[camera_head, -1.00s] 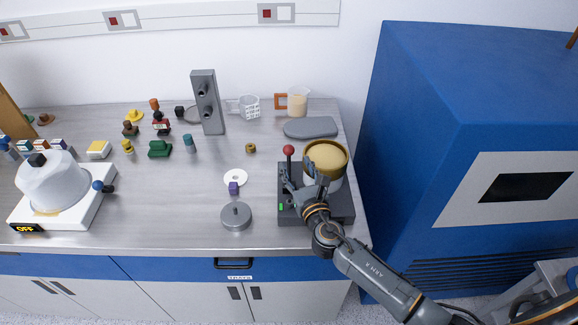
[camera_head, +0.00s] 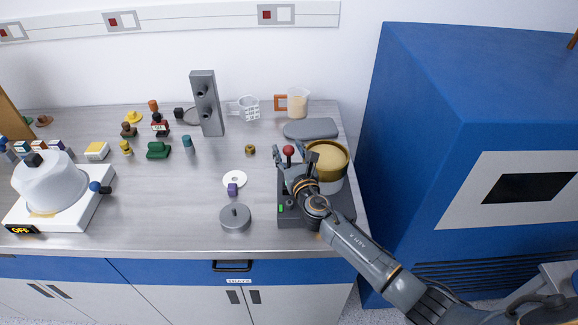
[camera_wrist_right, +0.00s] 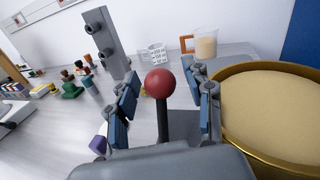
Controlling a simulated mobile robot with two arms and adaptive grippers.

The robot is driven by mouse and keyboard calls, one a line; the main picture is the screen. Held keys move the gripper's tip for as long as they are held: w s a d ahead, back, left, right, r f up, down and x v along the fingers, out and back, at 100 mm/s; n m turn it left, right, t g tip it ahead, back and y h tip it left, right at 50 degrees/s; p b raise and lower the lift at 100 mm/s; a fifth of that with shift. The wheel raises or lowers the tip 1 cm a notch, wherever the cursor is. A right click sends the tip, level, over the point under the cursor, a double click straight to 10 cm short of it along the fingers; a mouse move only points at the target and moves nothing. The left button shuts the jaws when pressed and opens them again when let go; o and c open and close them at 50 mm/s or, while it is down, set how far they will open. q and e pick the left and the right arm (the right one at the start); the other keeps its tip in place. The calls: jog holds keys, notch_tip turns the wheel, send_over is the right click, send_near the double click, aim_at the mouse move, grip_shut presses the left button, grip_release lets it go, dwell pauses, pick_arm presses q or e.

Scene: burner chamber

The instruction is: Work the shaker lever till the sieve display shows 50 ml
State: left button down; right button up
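The shaker lever has a red ball knob (camera_head: 288,150) on a dark stem and stands at the back left of the dark shaker base (camera_head: 290,218). A brass-rimmed sieve (camera_head: 328,154) filled with pale tan material sits on the base. A small green light or display (camera_head: 281,209) shows on the base front; I cannot read any value. My right gripper (camera_head: 294,162) is open at the lever. In the right wrist view, the red knob (camera_wrist_right: 160,82) shows between its spread fingers (camera_wrist_right: 163,105), with gaps on both sides. My left gripper is out of view.
A grey lidded disc (camera_head: 235,217) and a small purple block (camera_head: 233,190) lie left of the shaker. A grey tray (camera_head: 311,129) and a beaker (camera_head: 298,102) stand behind it. A tall blue cabinet (camera_head: 430,150) is close on the right.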

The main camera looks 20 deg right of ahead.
jog(key=c, duration=0.8)
jog(key=shift+s+a+f+b, duration=0.1)
jog(key=shift+s+b, duration=0.15)
jog(key=shift+b, duration=0.15)
jog(key=shift+s+a+t+b, duration=0.1)
jog(key=shift+s+t+b, duration=0.2)
jog(key=shift+s+b, duration=0.1)
jog(key=shift+s+a+r+b, duration=0.2)
jog(key=shift+s+r+b, duration=0.15)
jog(key=shift+s, duration=0.3)
jog(key=shift+s+r, duration=0.15)
jog(key=shift+r, duration=0.05)
